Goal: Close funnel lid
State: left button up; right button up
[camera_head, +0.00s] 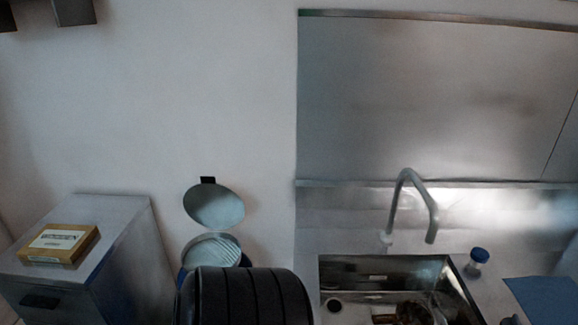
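The round grey funnel lid (214,206) stands raised in the middle left of the head view, with a small black tab at its top edge. Below it is the open funnel (213,250), with a pale ribbed inside and some blue at its left side. A gap shows between most of the lid and the funnel rim. A black ribbed shape, perhaps part of my own body, hides the funnel's lower part. Neither of my grippers is in view.
A grey cabinet (112,240) with a cardboard box (59,245) on top stands left of the funnel. To the right is a metal sink (441,270) with a tall faucet (432,215), a blue-capped container (479,257) and a blue board (545,299). The wall behind the lid is bare.

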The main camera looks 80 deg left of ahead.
aim_at(211, 204)
jog(key=u, duration=2.95)
